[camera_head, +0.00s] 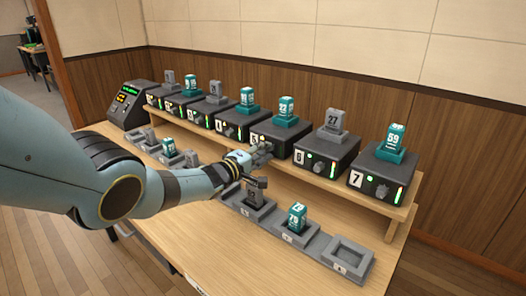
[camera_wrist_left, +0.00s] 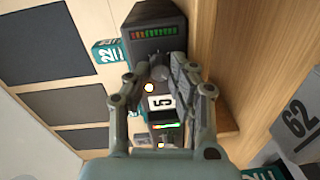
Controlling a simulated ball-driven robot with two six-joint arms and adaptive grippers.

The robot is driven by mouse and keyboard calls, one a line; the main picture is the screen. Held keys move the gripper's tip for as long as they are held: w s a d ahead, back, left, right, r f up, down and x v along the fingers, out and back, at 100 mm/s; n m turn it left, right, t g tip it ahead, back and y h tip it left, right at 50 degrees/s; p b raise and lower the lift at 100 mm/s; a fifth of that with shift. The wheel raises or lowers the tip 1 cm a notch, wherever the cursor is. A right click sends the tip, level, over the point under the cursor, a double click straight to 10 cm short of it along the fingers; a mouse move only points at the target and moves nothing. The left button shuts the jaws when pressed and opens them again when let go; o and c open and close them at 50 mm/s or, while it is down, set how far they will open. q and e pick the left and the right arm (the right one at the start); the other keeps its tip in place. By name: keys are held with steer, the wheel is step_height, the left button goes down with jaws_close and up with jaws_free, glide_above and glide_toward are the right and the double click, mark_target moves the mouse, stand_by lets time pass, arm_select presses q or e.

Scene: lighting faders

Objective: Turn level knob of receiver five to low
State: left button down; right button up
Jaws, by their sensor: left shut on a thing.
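Receiver five (camera_head: 283,139) is a dark box on the wooden shelf, with a white "5" label that also shows in the left wrist view (camera_wrist_left: 160,102). A teal block marked 22 (camera_wrist_left: 107,52) stands on it. Its dark level knob (camera_wrist_left: 159,72) sits between the label and a red-to-green meter (camera_wrist_left: 153,32) in the wrist view. My left gripper (camera_head: 263,152) is at the front of receiver five, its fingers shut on the knob, one on each side. In the head view the gripper hides the knob. The pointer's direction is unclear. My right gripper is not in view.
Receiver six (camera_head: 325,152) and receiver seven (camera_head: 380,178) stand to the right on the shelf; several others stand to the left. Below, a row of grey charging cradles (camera_head: 346,258) lies on the table, some holding packs. A dark console (camera_head: 128,103) stands far left.

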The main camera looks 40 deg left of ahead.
arm_select(q)
steer(key=shift+s+f+n, duration=0.15)
steer(key=shift+f+n, duration=0.05)
steer(key=shift+n, duration=0.4)
steer(key=c, duration=1.3)
jaws_free()
steer(key=shift+o, duration=0.7)
steer(key=shift+r, duration=0.2)
steer(key=shift+s+a+f, duration=0.15)
steer(key=shift+s, duration=0.4)
steer(key=s, duration=0.6)
steer(key=shift+s+r, duration=0.25)
steer(key=shift+s, duration=0.15)
steer(key=shift+a, duration=0.1)
